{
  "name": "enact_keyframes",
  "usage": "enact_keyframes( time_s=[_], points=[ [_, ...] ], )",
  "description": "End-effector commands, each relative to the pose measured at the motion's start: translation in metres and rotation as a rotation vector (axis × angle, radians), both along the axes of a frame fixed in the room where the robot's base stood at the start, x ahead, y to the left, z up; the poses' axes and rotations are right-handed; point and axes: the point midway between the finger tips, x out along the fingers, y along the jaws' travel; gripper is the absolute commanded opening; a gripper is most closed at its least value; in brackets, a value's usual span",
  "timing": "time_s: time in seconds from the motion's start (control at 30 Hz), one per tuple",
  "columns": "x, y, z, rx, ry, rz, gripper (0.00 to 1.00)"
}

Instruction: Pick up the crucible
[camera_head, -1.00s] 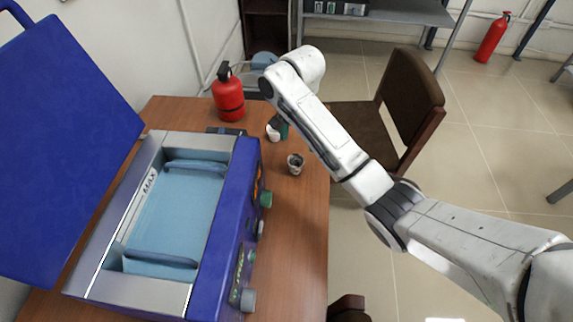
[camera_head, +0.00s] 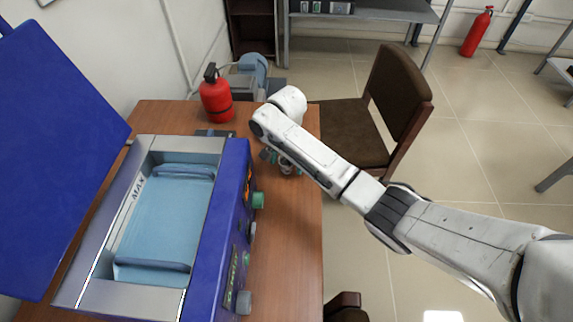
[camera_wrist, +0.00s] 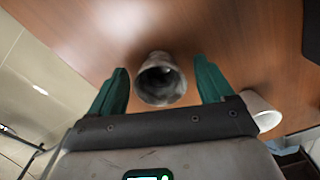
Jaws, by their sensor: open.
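The crucible is a small grey, worn cup. In the wrist view the crucible (camera_wrist: 160,82) stands on the wooden table with its dark open mouth towards the camera. My gripper (camera_wrist: 163,74) is open, with one green finger on each side of the crucible and a gap visible on both sides. In the head view my gripper (camera_head: 279,161) is low over the table, right of the blue furnace, and the crucible (camera_head: 286,169) is partly hidden by it.
A second, white cup (camera_wrist: 262,110) stands just outside the right finger. The blue furnace (camera_head: 222,230) with its lid raised fills the left of the table (camera_head: 290,240). A red extinguisher (camera_head: 215,98) stands at the back. A brown chair (camera_head: 395,100) is beyond the table's right edge.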

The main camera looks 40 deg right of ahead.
Motion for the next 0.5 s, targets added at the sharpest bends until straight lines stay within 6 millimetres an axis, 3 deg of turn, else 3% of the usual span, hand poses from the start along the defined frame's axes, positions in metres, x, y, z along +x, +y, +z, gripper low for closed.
enact_keyframes(
  time_s=[0.1, 0.5],
  points=[
    [0.0, -0.0001, 0.0003, 0.0, 0.0, 0.0, 0.81],
    [0.0, -0.0001, 0.0005, 0.0, 0.0, 0.0, 0.43]
  ],
)
